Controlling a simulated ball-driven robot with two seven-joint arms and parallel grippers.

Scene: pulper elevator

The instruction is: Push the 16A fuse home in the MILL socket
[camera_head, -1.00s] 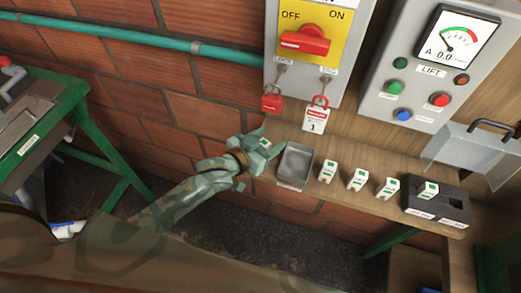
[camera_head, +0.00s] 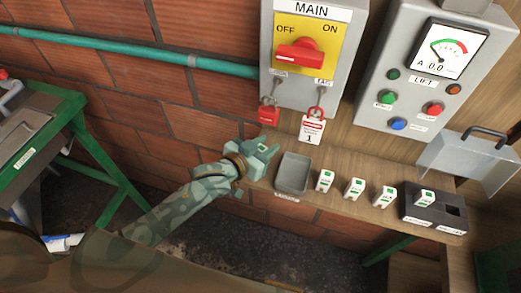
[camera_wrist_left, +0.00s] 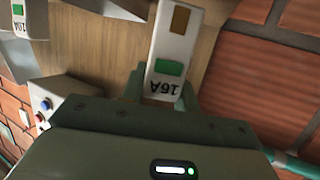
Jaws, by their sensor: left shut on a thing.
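My left gripper (camera_head: 262,152) is at the left end of the wooden shelf, left of a grey tray. In the left wrist view its fingers (camera_wrist_left: 162,90) are shut on a white fuse (camera_wrist_left: 178,45) with a green patch, marked 16A. The held fuse is mostly hidden in the head view. The dark socket block (camera_head: 418,213) is at the right of the shelf. Its left socket holds a white-and-green fuse (camera_head: 426,197); its right socket (camera_head: 453,210) looks empty. The block's labels are too small to read. My right gripper is not in view.
The grey tray (camera_head: 306,174) and three standing fuses (camera_head: 325,181), (camera_head: 354,188), (camera_head: 385,196) line the shelf between gripper and block. A clear cover with a dark handle (camera_head: 488,135) stands behind the block. The MAIN switch (camera_head: 299,54) and LIFT panel (camera_head: 373,110) are above.

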